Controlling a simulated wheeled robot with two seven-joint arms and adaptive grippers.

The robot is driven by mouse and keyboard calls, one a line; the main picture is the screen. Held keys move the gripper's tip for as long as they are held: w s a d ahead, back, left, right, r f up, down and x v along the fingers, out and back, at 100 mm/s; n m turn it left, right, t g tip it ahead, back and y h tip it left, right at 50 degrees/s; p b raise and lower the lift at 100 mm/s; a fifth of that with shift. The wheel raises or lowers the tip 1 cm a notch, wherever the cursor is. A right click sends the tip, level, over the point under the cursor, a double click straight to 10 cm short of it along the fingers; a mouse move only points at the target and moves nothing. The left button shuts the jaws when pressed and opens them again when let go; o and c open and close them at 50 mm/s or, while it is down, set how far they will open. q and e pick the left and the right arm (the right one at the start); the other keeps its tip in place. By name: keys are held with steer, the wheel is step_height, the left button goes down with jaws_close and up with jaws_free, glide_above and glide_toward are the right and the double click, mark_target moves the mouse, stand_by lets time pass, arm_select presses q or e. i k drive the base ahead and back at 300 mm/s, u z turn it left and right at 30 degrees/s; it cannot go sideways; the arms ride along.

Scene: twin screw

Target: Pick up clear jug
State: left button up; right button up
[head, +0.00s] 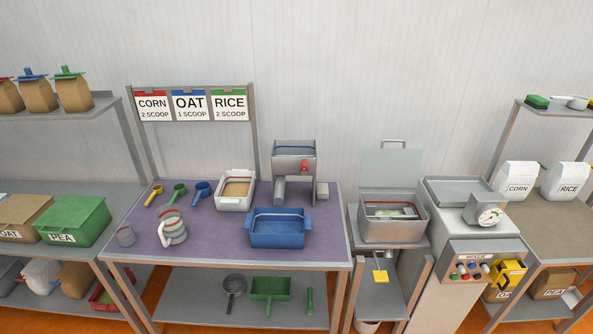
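A pale, see-through-looking jug (176,232) with a handle on its left side and reddish markings near its rim stands on the purple-topped table (210,246), towards the front left. It looks upright. Neither of my grippers shows in the head view, and nothing is touching the jug.
Yellow, green and blue scoops (179,193) lie behind the jug. A white tub (236,189) of tan material and a blue bin (278,228) stand to its right. A grey machine (293,165) stands at the back. The table front beside the jug is clear.

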mark_target(172, 230)
steer(key=z, duration=0.7)
steer(key=i, duration=1)
steer(key=u, duration=0.9)
